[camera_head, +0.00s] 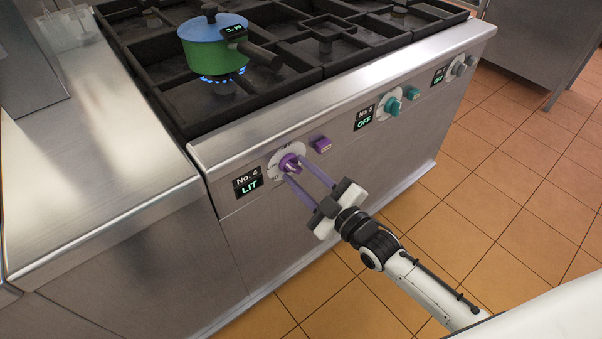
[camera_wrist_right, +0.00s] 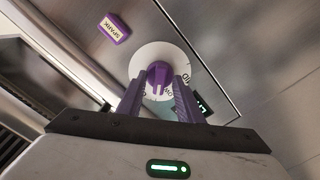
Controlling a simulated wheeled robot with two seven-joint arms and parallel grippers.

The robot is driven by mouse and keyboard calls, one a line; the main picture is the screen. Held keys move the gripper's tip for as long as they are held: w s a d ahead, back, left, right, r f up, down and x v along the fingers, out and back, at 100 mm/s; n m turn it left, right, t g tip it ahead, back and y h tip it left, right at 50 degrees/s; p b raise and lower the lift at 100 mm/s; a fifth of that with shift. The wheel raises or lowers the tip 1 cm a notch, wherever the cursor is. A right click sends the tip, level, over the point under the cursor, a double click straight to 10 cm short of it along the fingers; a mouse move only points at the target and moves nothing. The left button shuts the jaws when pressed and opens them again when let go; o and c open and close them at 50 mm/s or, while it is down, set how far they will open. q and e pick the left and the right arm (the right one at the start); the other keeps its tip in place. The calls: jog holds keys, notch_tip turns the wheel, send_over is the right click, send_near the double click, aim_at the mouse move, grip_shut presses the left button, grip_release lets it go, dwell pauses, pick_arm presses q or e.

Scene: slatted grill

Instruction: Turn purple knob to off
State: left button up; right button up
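The purple knob (camera_head: 290,162) sits on a white round dial on the stove's front panel, beside a black display (camera_head: 248,183) reading "No. 4 LIT". It also shows in the right wrist view (camera_wrist_right: 158,74). My right gripper (camera_head: 295,168) reaches it from the front right, its two purple fingers apart with the tips at either side of the knob. In the wrist view (camera_wrist_right: 159,82) a small gap seems to show between the fingers and the knob's ridge; contact is unclear. My left gripper is not in view.
A blue and green pot (camera_head: 213,52) stands over a lit blue flame (camera_head: 222,78) on the black grates. A purple spark button (camera_head: 320,144) is right of the knob. A teal knob (camera_head: 392,106) and a grey knob (camera_head: 458,69) are farther right. A steel counter (camera_head: 90,170) adjoins left.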

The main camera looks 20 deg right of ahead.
jog(key=shift+c, duration=0.2)
grip_shut()
jog(key=shift+m, duration=0.3)
jog(key=m+p, duration=0.1)
jog(key=m, duration=0.2)
jog(key=shift+m+p, duration=0.6)
jog(key=shift+m, duration=1.5)
jog(key=shift+o, duration=0.2)
grip_release()
